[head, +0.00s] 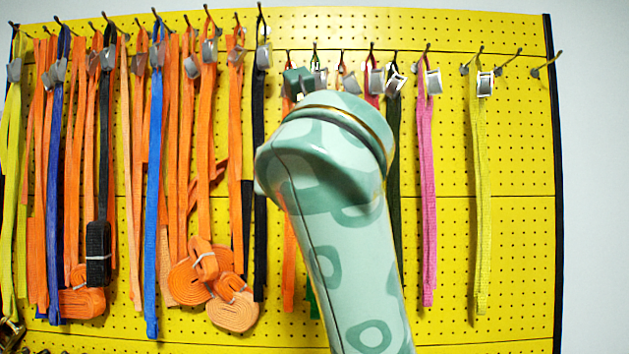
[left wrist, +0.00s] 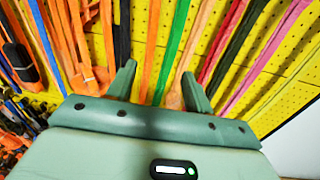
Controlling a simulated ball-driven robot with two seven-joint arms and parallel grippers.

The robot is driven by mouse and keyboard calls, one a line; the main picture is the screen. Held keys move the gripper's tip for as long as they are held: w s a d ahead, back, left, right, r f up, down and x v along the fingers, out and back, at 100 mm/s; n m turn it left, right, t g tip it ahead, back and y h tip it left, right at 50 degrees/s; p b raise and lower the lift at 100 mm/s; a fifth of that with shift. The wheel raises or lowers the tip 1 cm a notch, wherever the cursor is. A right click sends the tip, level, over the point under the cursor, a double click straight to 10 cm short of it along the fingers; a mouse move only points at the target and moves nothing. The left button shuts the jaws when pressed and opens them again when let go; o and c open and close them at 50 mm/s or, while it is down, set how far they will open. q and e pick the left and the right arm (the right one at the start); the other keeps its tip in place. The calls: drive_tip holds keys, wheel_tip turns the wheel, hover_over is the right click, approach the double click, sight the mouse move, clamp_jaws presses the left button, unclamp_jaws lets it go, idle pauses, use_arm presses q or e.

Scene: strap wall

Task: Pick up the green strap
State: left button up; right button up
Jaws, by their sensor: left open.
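The bright green strap (left wrist: 177,42) hangs on the yellow pegboard. In the left wrist view it runs between my two fingers, farther off, with an orange strap on its left and a pale orange one on its right. My left gripper (left wrist: 158,80) is open and empty, facing the wall. My right gripper is not in view.
A dark green strap (head: 395,150) and a pink strap (head: 428,190) hang right of my arm, with a yellow strap (head: 479,200) beyond. Orange, blue and black straps crowd the left. The pegboard (head: 525,250) is bare at the far right.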

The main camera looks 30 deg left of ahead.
use_arm(q)
drive_tip(key=w+a+t+h+p, duration=0.1)
drive_tip(key=w+a+p, duration=0.4)
drive_tip(key=w, duration=0.8)
drive_tip(key=a, duration=0.2)
drive_tip(key=shift+w+a+r+m+p, duration=0.3)
drive_tip(key=shift+w+r, duration=0.1)
drive_tip(key=shift+s+d+h, duration=0.1)
drive_tip(key=shift+d+h, duration=0.1)
drive_tip(key=shift+h, duration=0.1)
drive_tip(key=shift+c, duration=1)
drive_tip(key=c, duration=0.9)
